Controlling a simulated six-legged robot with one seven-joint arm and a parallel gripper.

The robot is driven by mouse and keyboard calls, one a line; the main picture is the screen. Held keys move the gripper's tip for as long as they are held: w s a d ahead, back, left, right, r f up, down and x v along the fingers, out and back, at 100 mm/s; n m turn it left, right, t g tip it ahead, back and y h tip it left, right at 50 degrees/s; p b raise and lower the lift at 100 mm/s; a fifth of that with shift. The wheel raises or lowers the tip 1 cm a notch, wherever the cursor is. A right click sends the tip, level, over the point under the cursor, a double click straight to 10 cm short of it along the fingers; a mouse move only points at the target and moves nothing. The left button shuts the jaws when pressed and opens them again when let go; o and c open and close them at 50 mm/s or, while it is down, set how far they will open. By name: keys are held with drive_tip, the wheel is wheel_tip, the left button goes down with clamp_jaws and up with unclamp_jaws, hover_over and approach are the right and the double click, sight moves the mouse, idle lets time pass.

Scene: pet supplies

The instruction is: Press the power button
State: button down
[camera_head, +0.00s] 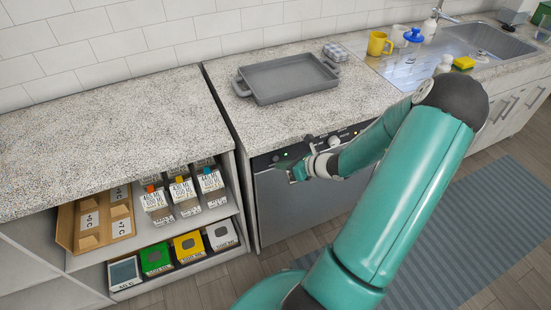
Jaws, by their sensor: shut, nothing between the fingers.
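A grey dishwasher (295,215) stands under the counter in the middle of the view. Its dark control panel (265,160) runs along its top edge, with a small green light and a round knob (335,141). My gripper (291,174) is shut and empty at the left part of this panel, in front of or just below it. Whether it touches the panel I cannot tell. The power button cannot be made out clearly; my gripper and wrist cover part of the panel.
A grey tray (285,82) lies on the counter above the dishwasher. Open shelves on the left hold cartons (183,190) and boxes (189,245). A yellow mug (378,43) and yellow sponge (463,63) are near the sink (490,42). A blue-grey rug (470,225) lies on the floor.

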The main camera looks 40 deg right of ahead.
idle(0.6)
drive_tip(key=shift+w+d, duration=0.15)
drive_tip(key=shift+w, duration=0.25)
drive_tip(key=shift+w, duration=0.25)
idle(0.3)
drive_tip(key=shift+s, duration=0.65)
drive_tip(key=shift+s, duration=0.1)
drive_tip(key=s, duration=0.2)
drive_tip(key=s+a, duration=0.2)
drive_tip(key=s, duration=0.1)
drive_tip(key=shift+s, duration=0.3)
idle(0.5)
